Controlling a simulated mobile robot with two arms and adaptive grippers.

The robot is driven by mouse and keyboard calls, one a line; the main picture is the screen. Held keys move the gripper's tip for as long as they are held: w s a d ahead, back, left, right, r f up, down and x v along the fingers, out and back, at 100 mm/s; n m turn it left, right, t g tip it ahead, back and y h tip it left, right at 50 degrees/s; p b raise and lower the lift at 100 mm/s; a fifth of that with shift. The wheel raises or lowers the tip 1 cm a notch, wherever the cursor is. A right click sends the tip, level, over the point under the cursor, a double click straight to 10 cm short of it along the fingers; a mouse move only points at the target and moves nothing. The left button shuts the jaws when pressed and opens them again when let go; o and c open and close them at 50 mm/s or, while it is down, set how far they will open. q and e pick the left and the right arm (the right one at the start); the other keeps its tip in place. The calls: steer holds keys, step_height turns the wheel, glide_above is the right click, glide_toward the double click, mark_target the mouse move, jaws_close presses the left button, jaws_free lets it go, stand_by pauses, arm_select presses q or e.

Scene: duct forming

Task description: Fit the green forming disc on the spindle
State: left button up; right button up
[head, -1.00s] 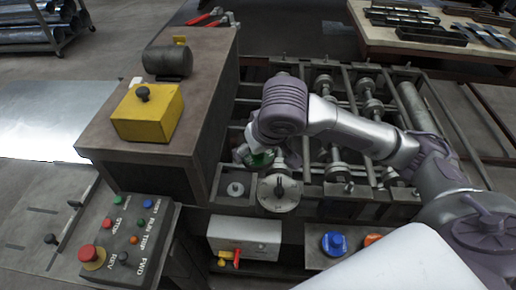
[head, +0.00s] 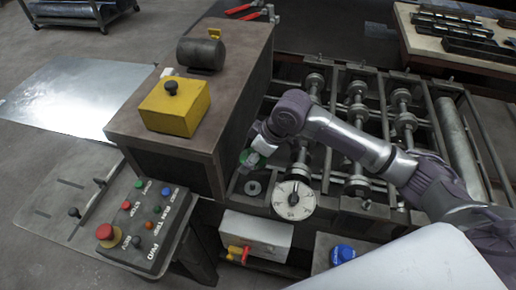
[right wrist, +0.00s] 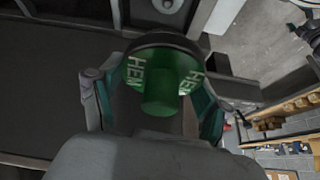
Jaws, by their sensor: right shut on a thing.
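The green forming disc (right wrist: 160,72) is in the fingers of my right gripper (right wrist: 152,100). In the right wrist view it has white "HEM" lettering, a green hub towards the camera and a dark rim behind. In the head view only a sliver of its green face (head: 252,160) shows below my right gripper (head: 257,152), above the machine's front left corner. Several spindles with grey rollers (head: 357,140) run back through the machine frame. The front end of the left spindle line is near the disc. I cannot tell which spindle is the disc's. My left gripper is not in view.
A round dial plate (head: 294,200) is on the machine front, with a grey washer-like part (head: 253,188) left of it. The brown housing with a yellow box (head: 174,106) stands close left of my gripper. A blue disc (head: 342,254) lies low in front. A control panel (head: 150,225) is at lower left.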

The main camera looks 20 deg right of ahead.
steer(key=shift+w+a+f+n, duration=0.1)
steer(key=shift+w+f+n, duration=0.1)
steer(key=shift+f, duration=0.25)
steer(key=shift+w+a+f+n, duration=0.1)
steer(key=shift+f+n, duration=0.1)
steer(key=shift+f, duration=0.2)
step_height(320, 180, down, 6)
steer(key=b, duration=0.8)
steer(key=shift+f, duration=0.95)
steer(key=shift+s+p, duration=0.1)
steer(key=shift+p, duration=0.4)
steer(key=shift+f, duration=0.45)
steer(key=shift+f, duration=0.25)
